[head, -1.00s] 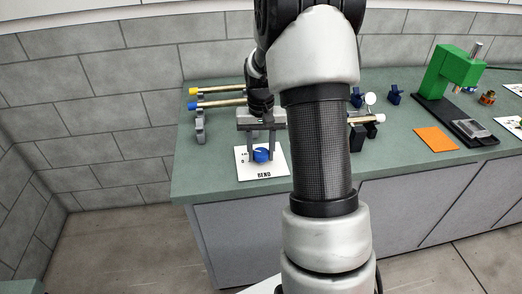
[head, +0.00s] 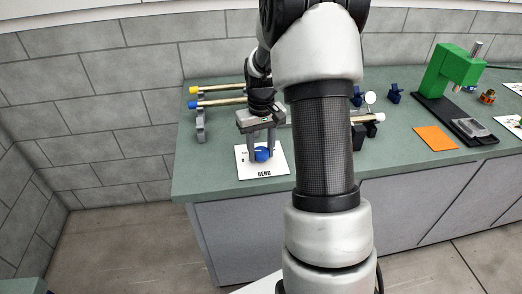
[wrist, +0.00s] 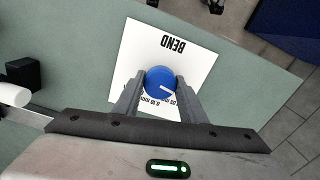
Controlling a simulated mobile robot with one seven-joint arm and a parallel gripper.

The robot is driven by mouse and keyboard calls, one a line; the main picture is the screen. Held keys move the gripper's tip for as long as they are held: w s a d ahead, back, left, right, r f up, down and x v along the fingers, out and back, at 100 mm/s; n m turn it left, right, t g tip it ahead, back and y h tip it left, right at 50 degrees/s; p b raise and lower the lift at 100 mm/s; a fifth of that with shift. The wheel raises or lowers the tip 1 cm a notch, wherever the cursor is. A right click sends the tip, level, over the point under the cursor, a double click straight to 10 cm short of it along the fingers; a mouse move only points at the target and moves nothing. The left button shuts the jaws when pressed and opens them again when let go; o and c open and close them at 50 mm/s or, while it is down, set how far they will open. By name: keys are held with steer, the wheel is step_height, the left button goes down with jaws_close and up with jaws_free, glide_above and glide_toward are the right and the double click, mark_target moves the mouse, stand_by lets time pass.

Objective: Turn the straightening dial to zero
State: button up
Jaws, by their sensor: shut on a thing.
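The straightening dial is a blue round knob (wrist: 161,82) with a white pointer line. It stands on a white card (wrist: 192,58) printed "BEND" with small scale marks, partly hidden by my fingers. In the wrist view, where the card is upside down, the pointer line points right and slightly down. In the head view the knob (head: 262,155) sits on the card (head: 264,174) near the counter's front left. My gripper (wrist: 160,88) is shut on the knob, one finger on each side, pointing down from above. The exact scale value cannot be read.
Rods with yellow (head: 193,90) and blue (head: 192,104) ends lie on grey supports behind the card. A green press (head: 450,70) stands at the back right, with an orange square (head: 436,138) nearer. The green counter (head: 215,172) is clear left of the card.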

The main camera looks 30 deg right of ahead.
mark_target(261, 150)
steer(key=shift+r, duration=0.1)
steer(key=o, duration=1)
step_height(261, 150, up, 17)
steer(key=shift+r+p, duration=0.2)
steer(key=shift+p, duration=0.75)
